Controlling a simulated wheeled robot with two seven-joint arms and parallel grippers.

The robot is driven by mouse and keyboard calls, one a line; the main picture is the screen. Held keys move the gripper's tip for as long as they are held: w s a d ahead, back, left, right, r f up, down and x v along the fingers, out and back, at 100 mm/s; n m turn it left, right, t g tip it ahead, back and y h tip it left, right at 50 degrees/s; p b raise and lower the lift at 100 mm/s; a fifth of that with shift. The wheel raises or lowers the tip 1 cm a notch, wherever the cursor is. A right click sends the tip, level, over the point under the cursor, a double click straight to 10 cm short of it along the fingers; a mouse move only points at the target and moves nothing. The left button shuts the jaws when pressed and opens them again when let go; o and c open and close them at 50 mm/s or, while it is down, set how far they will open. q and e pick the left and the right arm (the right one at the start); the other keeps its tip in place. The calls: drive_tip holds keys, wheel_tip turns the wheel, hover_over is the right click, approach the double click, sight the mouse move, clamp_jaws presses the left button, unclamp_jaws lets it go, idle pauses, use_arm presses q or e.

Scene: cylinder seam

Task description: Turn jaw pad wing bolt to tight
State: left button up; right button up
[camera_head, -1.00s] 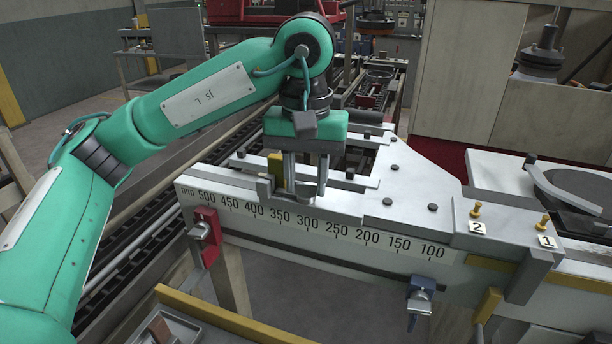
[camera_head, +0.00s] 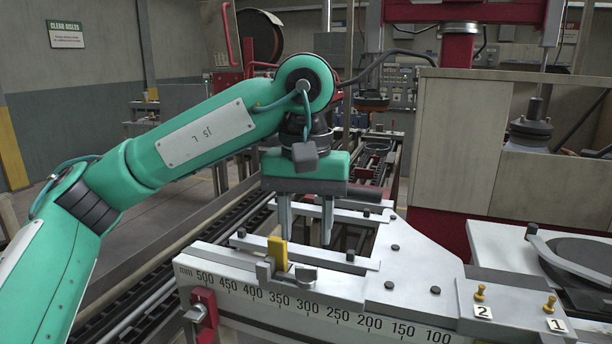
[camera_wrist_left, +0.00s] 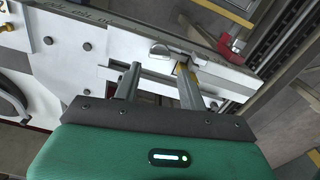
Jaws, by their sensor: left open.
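My left gripper (camera_head: 307,236) points down above the flat end of the grey scaled beam (camera_head: 345,316). It is open and empty, its two fingers apart. The yellow pad (camera_head: 277,252) stands upright between small grey blocks on the beam, just below and left of the fingers. In the left wrist view, the yellow pad (camera_wrist_left: 183,66) shows partly behind one finger of the open gripper (camera_wrist_left: 157,72), with a rounded silver piece (camera_wrist_left: 160,50) beside it. I cannot tell for sure which small part is the wing bolt. My right gripper is not in view.
A red clamp (camera_head: 203,312) with a metal knob sits on the beam's left end. Two brass pegs stand by labels 2 (camera_head: 483,312) and 1 (camera_head: 556,325) at right. A conveyor (camera_head: 160,290) runs behind. A beige cabinet (camera_head: 480,150) rises at the back right.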

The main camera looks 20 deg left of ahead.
sight(306, 269)
use_arm(q)
wheel_tip(306, 269, up, 7)
drive_tip(key=shift+r+p, duration=0.2)
drive_tip(key=shift+p, duration=0.25)
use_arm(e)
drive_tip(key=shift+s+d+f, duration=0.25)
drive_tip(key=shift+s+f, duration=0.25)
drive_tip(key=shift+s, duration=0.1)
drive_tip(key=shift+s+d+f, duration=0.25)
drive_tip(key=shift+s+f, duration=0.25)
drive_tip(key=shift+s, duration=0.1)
